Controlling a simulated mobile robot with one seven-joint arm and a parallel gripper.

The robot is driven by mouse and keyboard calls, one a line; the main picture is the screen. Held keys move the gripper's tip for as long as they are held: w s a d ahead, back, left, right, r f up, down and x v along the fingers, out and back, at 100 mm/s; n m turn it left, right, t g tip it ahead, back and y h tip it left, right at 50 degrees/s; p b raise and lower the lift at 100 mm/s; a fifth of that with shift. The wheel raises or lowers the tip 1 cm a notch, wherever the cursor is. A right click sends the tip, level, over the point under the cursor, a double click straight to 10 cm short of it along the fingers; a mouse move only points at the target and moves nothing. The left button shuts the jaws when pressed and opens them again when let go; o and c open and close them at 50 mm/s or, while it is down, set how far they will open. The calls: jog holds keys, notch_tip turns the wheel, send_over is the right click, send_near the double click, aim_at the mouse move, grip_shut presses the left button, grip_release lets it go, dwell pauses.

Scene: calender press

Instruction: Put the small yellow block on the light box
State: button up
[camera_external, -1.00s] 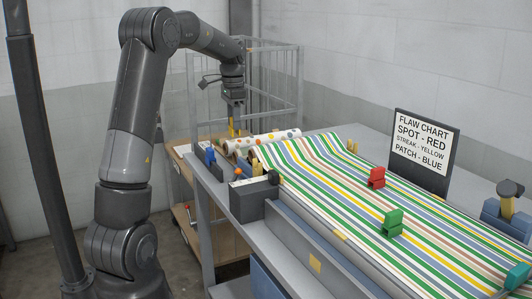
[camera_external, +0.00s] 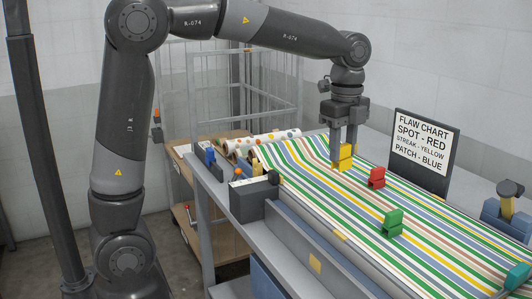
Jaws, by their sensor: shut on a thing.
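My gripper (camera_external: 344,150) points down over the striped sheet (camera_external: 300,170), at its far side. It is shut on the small yellow block (camera_external: 345,154), which shows between and below the fingertips. The block is at or just above the sheet; I cannot tell whether it touches. No thing is clearly marked as the light box; the striped sheet covers the long sloping table top, and I cannot tell whether it lights up.
A red block (camera_external: 376,177) stands close to the right of my gripper, and a green block (camera_external: 391,222) nearer the front. The flaw chart (camera_external: 422,145) stands behind them. A dark control box (camera_external: 250,198), a blue block (camera_external: 210,157) and a spotted roll (camera_external: 270,140) are at left.

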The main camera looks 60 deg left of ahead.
jog(key=s+d+m, duration=0.2)
jog(key=d, duration=0.3)
send_over(336, 196)
notch_tip(336, 196, down, 7)
jog(key=shift+r, duration=0.2)
jog(key=shift+f, duration=1.95)
jog(key=shift+f, duration=0.1)
jog(key=o, duration=1)
jog(key=shift+c, duration=0.2)
